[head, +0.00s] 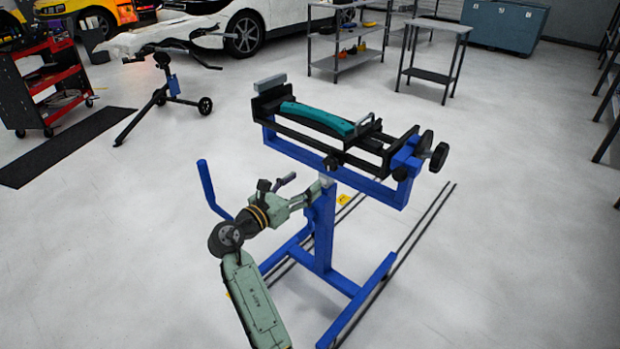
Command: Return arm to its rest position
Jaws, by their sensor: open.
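My arm reaches up from the bottom of the head view, and my gripper (312,194) is at its end, pointing right. The gripper is open, and I see nothing between its fingers. Its fingertips are beside the upright post of a blue stand (321,230), just below the stand's top frame. I cannot tell whether they touch the post. A black clamping fixture (380,157) sits on top of the stand. A teal curved part (316,118) lies along the fixture, above and beyond my gripper.
A blue bent handle (209,188) rises left of my gripper. Floor rails (424,222) run right of the stand. A black tripod stand (165,95), red tool cart (48,82), grey shelf (347,62) and small table (432,75) stand farther back. Open floor surrounds the stand.

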